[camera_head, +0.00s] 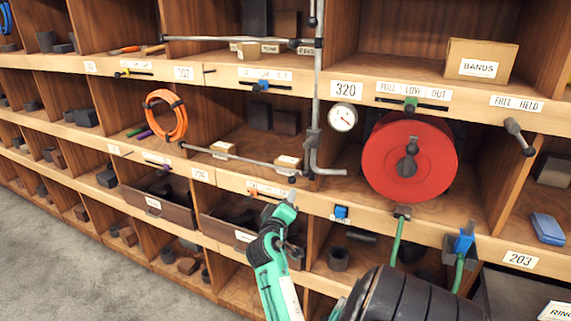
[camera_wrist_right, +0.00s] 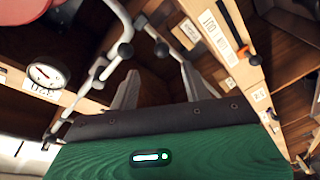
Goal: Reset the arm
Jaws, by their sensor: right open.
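My right arm (camera_head: 272,285), teal and black, reaches up from the bottom of the head view. Its gripper (camera_head: 288,204) is in front of the shelf edge, just below a horizontal grey pipe (camera_head: 225,156) and left of the vertical pipe (camera_head: 316,105). In the right wrist view the two grey fingers (camera_wrist_right: 160,88) stand well apart with nothing between them. The pipe (camera_wrist_right: 118,55) passes to their left there. Whether the gripper touches the shelf cannot be told. My left gripper does not show.
A red disc (camera_head: 385,170) and a round gauge (camera_head: 342,117) are right of the vertical pipe. Small levers (camera_head: 514,128) and blue-handled valves (camera_head: 464,243) stick out from the shelf fronts. Pull-out bins (camera_head: 155,206) are at lower left. Grey floor (camera_head: 50,260) is clear at bottom left.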

